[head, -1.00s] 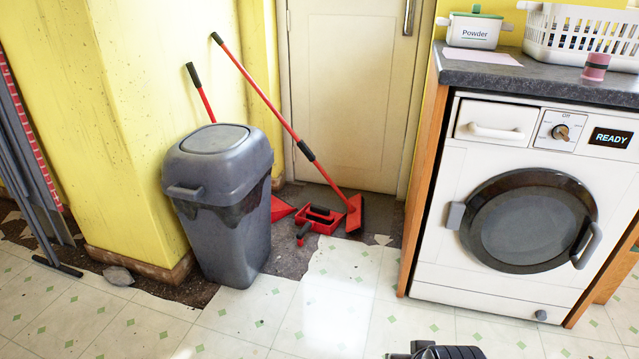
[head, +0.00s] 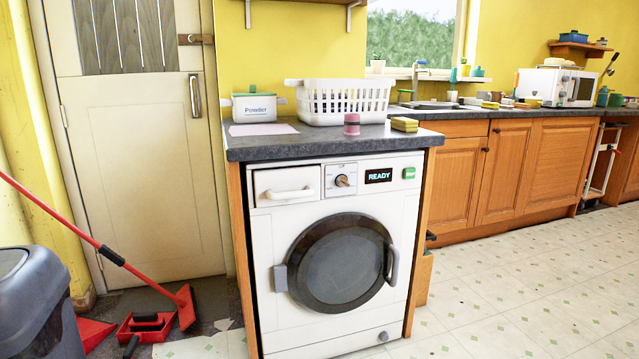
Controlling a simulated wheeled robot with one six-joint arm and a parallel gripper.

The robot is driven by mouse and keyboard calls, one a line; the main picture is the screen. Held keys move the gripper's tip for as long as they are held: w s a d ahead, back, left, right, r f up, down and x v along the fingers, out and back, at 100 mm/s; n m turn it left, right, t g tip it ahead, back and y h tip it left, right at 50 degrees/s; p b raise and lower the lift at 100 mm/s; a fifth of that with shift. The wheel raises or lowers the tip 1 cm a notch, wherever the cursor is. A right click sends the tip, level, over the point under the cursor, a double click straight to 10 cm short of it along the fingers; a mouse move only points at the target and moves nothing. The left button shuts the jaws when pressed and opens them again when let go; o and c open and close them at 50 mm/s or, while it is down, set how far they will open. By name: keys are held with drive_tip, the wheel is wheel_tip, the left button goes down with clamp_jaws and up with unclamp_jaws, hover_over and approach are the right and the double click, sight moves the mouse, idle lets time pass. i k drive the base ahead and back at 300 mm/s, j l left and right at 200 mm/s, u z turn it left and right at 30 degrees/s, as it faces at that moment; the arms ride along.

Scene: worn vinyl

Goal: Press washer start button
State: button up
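The white washer (head: 290,225) stands under a dark counter, with its round door (head: 341,262) shut. Its display (head: 378,176) reads READY. A green button (head: 409,173) sits at the right end of the control panel, right of the display; its label is too small to read. A dial (head: 342,181) is left of the display, and the detergent drawer (head: 287,184) at the panel's left is shut. My gripper is not in view.
The counter (head: 240,150) holds a powder box (head: 254,108), a white basket (head: 343,102), a pink cup (head: 352,124) and a sponge (head: 405,124). A grey bin (head: 38,305) and red broom (head: 70,226) stand left. The floor at right (head: 520,290) is clear.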

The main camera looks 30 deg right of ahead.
sight(409, 173)
drive_tip(key=z, duration=1.55)
